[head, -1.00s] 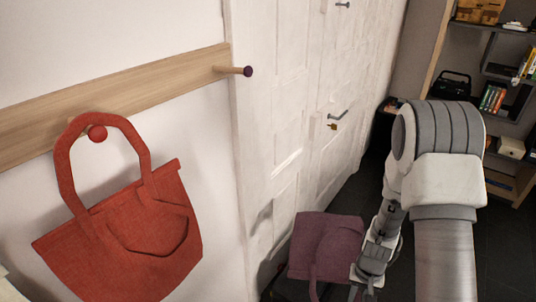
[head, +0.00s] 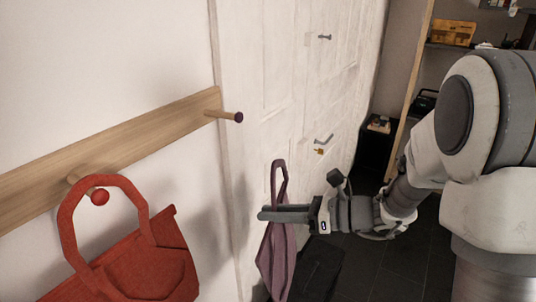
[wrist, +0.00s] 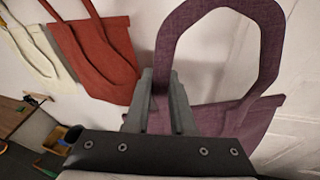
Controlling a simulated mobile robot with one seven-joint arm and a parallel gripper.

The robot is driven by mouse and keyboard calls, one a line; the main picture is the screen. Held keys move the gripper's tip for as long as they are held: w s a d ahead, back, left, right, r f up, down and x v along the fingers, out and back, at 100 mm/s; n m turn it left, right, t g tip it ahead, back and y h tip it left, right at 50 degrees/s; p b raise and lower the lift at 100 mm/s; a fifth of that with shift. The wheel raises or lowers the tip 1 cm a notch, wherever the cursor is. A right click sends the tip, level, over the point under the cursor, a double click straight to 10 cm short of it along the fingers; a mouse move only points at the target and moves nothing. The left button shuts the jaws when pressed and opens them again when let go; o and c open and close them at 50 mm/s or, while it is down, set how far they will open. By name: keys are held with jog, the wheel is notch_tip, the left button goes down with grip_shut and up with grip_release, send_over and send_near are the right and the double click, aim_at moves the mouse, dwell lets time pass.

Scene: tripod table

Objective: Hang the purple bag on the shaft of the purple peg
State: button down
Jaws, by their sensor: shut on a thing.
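The purple peg (head: 238,117) sticks out from the right end of the wooden rail, its wooden shaft bare. My gripper (head: 265,213) is shut on the purple bag (head: 275,265), below and slightly right of the peg in the head view. The bag hangs upright, seen nearly edge-on, its handle loop (head: 279,175) standing above my fingers, apart from the peg. In the wrist view the open loop of the purple bag (wrist: 218,115) shows beyond my fingers (wrist: 160,76). The peg is not visible there, and the fingers cover part of the bag.
A red bag (head: 140,265) hangs on the red peg (head: 99,197) to the left along the rail (head: 130,130). A white bag (wrist: 30,55) shows farther left in the wrist view. A white panelled door (head: 285,90) stands right of the rail. Shelves are at the back right.

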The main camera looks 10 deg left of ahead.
notch_tip(320, 180, up, 12)
jog(key=a+r+m+t+y, duration=0.1)
jog(key=t+y, duration=0.1)
jog(key=w+a+f, duration=0.1)
jog(key=w+a, duration=0.1)
jog(key=a, duration=0.4)
jog(key=w+a+f+b, duration=0.1)
jog(key=w+a+f, duration=0.1)
jog(key=a, duration=0.4)
jog(key=shift+w+m, duration=0.3)
jog(key=shift+w, duration=0.5)
dwell(0.4)
